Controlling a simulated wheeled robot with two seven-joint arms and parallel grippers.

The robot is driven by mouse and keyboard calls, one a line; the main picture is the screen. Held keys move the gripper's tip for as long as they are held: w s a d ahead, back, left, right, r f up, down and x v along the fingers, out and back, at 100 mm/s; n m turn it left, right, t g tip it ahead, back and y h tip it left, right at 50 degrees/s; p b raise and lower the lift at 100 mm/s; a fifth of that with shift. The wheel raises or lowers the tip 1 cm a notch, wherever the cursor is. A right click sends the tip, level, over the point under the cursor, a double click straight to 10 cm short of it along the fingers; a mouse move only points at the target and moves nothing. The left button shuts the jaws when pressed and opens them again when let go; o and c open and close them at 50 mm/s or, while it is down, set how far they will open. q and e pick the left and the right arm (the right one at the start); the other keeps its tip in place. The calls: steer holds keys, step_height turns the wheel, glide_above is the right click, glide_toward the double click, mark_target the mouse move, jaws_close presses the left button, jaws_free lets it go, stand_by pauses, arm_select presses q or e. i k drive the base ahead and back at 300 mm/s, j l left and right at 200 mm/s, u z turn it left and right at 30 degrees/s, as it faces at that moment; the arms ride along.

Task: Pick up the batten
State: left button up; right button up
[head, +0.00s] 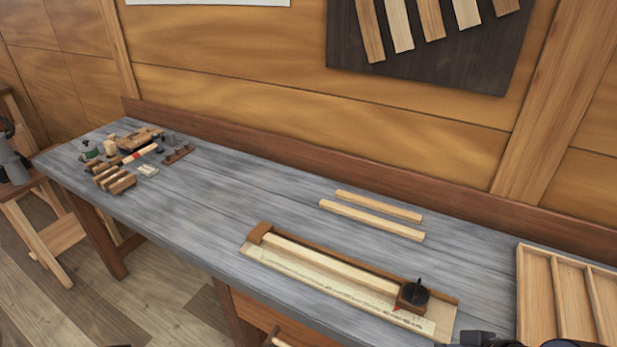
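Two loose pale wooden battens lie side by side on the grey workbench (230,200): a longer front batten (372,219) and a slightly shorter back batten (379,206). A third pale strip (330,270) lies in a long brown wooden fixture (262,229) nearer the front edge. I cannot tell which piece the task means. Dark parts of my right arm, perhaps its gripper (472,339), show at the bottom right edge. Its fingers cannot be made out. No gripper is seen touching the battens. My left gripper is not in view.
A black-knobbed block (414,294) sits at the fixture's right end. A divided wooden tray (566,290) stands at the right. Tools and small wooden blocks (115,180) crowd the bench's left end. The bench between is clear. A wall board with wood strips (430,60) hangs behind.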

mark_target(388, 288)
steer(key=i+j+z, duration=0.45)
steer(key=j+z, duration=0.2)
steer(key=j, duration=0.15)
steer(key=i+j+z, duration=0.25)
steer(key=j+z, duration=0.2)
steer(key=j, duration=0.25)
